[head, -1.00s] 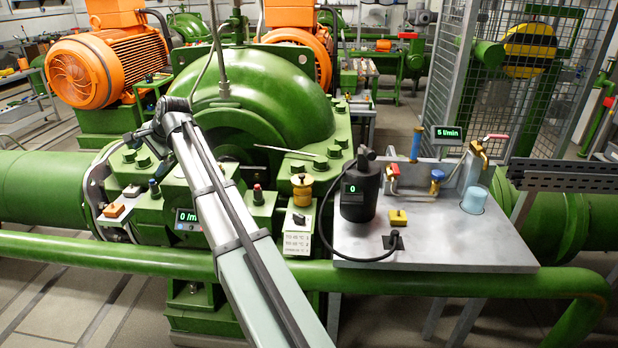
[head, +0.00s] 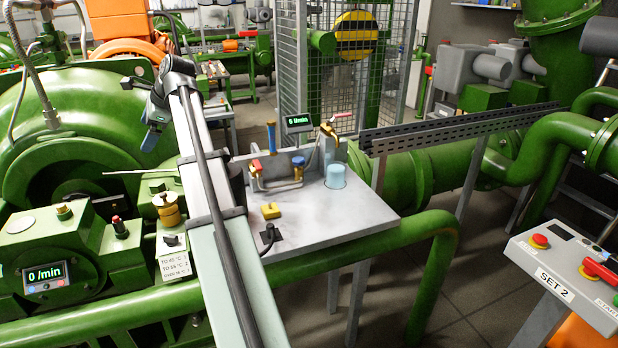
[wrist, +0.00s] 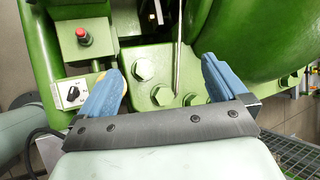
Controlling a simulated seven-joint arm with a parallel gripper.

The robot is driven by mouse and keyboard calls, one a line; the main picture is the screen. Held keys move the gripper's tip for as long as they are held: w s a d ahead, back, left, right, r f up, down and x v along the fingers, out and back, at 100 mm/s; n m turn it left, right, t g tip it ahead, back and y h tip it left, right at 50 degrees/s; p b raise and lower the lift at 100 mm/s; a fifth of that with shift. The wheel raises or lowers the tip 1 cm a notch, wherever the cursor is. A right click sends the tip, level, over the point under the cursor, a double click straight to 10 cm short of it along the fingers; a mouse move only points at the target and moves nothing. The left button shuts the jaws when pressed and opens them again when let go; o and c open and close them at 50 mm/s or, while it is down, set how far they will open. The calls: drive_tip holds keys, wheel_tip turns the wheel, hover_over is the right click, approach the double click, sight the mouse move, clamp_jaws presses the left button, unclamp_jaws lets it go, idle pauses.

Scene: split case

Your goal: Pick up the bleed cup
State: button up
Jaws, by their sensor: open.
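The bleed cup seems to be the light blue, translucent cup (head: 336,175) at the right of the grey metal bench (head: 350,216), below a brass tap (head: 329,131). It does not show in the wrist view. My gripper (wrist: 163,86) has two blue fingers spread wide apart with nothing between them. It is over the green machine casing with its large bolts (wrist: 145,68). In the head view my gripper (head: 154,128) is at the far end of my arm, left of the bench and well apart from the cup.
A control panel (head: 565,262) stands at right.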

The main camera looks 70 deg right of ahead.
drive_tip(key=s+d+f+m+g+h, duration=0.15)
drive_tip(key=s+d+m, duration=0.35)
drive_tip(key=s+d, duration=0.8)
drive_tip(key=s+d+f+m+g+h, duration=0.1)
drive_tip(key=s+d+f+m, duration=0.4)
drive_tip(key=s, duration=1.3)
drive_tip(key=s+d+m+g+h, duration=0.1)
drive_tip(key=s+d+m, duration=0.5)
drive_tip(key=s+d, duration=0.85)
approach(339, 162)
drive_tip(key=a+f, duration=0.3)
drive_tip(key=shift+w+x, duration=0.15)
drive_tip(key=shift+x, duration=1.25)
drive_tip(key=shift+w+x, duration=0.1)
drive_tip(key=shift+x, duration=1.3)
drive_tip(key=shift+d+r, duration=0.1)
drive_tip(key=shift+r, duration=0.1)
drive_tip(key=c, duration=1.8)
drive_tip(key=shift+r, duration=0.2)
